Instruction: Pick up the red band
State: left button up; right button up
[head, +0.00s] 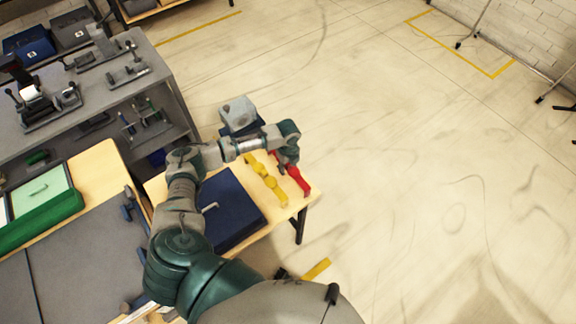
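The red band (299,181) lies on the right end of a light wooden table (308,198), near its edge. My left gripper (285,163) is just above the band's upper end, pointing down, and covers part of it. The fingers are small and dark, so I cannot tell whether they are open or touching the band. My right gripper is out of view.
A yellow band (267,182) lies just left of the red one. A dark blue folder or box (222,212) covers the table's left part. A grey box (238,111) stands behind my arm. Open floor lies to the right.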

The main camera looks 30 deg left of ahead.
pick_arm(q)
jog(key=c, duration=0.5)
jog(key=shift+o, duration=0.2)
